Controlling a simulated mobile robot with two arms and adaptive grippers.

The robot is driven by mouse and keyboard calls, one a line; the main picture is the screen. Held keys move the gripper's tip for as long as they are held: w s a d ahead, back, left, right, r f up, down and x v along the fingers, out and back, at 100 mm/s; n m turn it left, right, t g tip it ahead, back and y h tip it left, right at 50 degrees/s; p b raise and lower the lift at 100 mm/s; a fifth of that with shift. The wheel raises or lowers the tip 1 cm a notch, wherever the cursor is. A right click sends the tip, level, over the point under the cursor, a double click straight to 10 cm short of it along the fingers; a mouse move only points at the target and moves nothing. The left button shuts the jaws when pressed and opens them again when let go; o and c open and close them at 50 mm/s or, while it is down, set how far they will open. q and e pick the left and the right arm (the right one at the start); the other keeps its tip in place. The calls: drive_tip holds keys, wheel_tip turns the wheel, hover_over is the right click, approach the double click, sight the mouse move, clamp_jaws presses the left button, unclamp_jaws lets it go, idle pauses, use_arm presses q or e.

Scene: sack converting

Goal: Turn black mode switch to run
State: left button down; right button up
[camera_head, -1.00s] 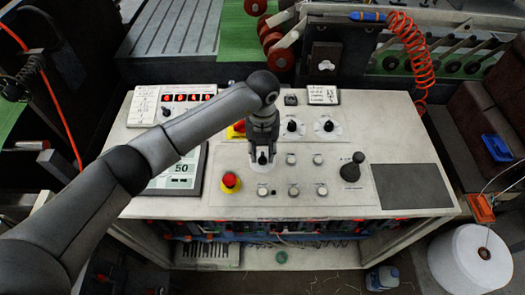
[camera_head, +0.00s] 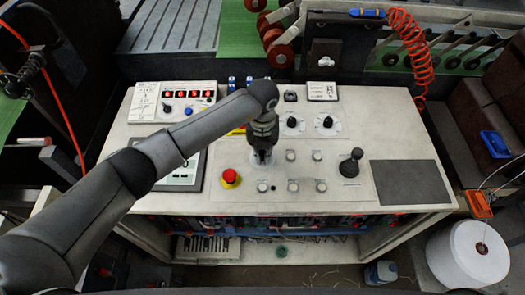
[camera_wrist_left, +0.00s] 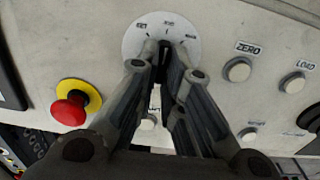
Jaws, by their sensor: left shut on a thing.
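The black mode switch (camera_wrist_left: 163,54) sits on a round white dial plate (camera_wrist_left: 140,32) with small printed labels, seen in the left wrist view. My left gripper (camera_wrist_left: 164,62) is shut on the switch knob, with one finger on each side. In the head view, my left gripper (camera_head: 262,156) points down at the switch on the panel and hides most of it. The label the switch points at cannot be read. My right gripper is not in view.
A red emergency stop button (camera_head: 230,176) on a yellow base is close on the left. Several white push buttons (camera_head: 291,186) lie to the right, with a black joystick (camera_head: 350,165) beyond. Two black rotary knobs (camera_head: 292,122) are behind. A dark pad (camera_head: 408,181) lies far right.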

use_arm(q)
drive_tip(key=shift+f+m+b, duration=0.15)
drive_tip(key=shift+m+b, duration=0.45)
drive_tip(key=shift+b, duration=0.3)
drive_tip(key=m+b, duration=0.4)
drive_tip(key=b, duration=0.1)
drive_tip(key=m+b, duration=0.2)
drive_tip(key=b, duration=0.1)
drive_tip(key=shift+w+a+f, duration=0.1)
drive_tip(key=shift+a, duration=0.15)
drive_tip(key=shift+r+m+b, duration=0.2)
drive_tip(key=shift+m+b, duration=0.8)
drive_tip(key=shift+b, duration=0.4)
drive_tip(key=c, duration=1.6)
unclamp_jaws()
drive_tip(key=shift+o, duration=0.2)
drive_tip(key=shift+r, duration=0.15)
wheel_tip(320, 180, up, 12)
